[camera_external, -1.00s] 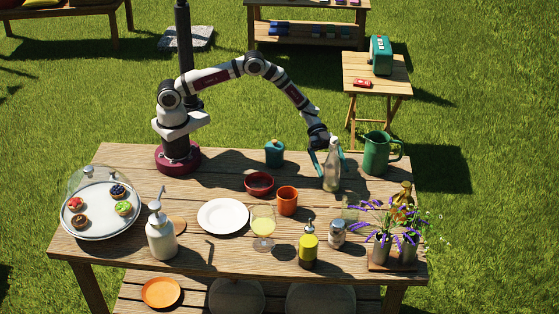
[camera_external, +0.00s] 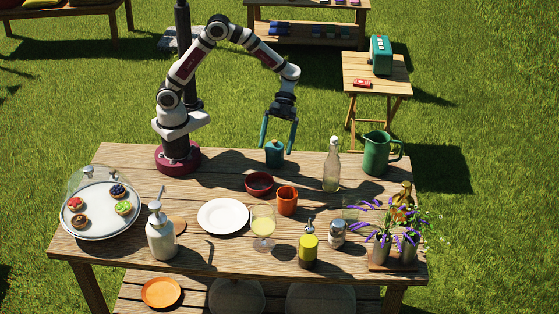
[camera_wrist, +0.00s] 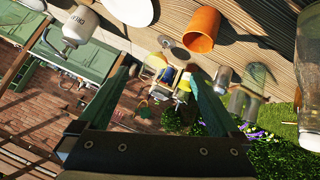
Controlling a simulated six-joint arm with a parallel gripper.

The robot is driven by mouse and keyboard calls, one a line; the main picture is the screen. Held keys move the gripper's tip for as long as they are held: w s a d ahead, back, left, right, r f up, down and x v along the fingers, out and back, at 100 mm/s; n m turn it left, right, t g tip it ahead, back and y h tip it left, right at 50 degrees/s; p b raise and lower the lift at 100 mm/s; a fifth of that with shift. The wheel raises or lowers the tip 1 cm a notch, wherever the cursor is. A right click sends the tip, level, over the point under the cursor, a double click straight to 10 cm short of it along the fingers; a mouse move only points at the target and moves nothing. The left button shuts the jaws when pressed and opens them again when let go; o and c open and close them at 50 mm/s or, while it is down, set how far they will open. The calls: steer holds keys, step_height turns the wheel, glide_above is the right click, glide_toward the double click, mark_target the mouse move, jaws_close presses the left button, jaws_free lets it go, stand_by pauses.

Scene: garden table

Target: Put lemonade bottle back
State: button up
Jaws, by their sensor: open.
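In the wrist view a large glass shape at the right edge (camera_wrist: 309,75) looks like the same bottle, partly cut off. My gripper (camera_external: 278,143) is open and empty, fingers pointing down, above and around the height of the teal lidded jar, left of the bottle and apart from it. In the wrist view its two teal fingers (camera_wrist: 158,100) are spread with nothing held between them.
A white plate (camera_external: 223,216), goblet (camera_external: 263,226), oil bottle (camera_external: 308,246) and lavender pots (camera_external: 382,249) are nearer the front.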

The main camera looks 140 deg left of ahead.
steer(key=s+d+r+g+y, duration=0.4)
steer(key=s+d+g, duration=0.2)
steer(key=s+d, duration=0.75)
steer(key=s+y, duration=0.5)
steer(key=s, duration=0.4)
steer(key=shift+s+a+t+y, duration=0.25)
steer(key=shift+a+t+y, duration=0.05)
steer(key=shift+y, duration=0.1)
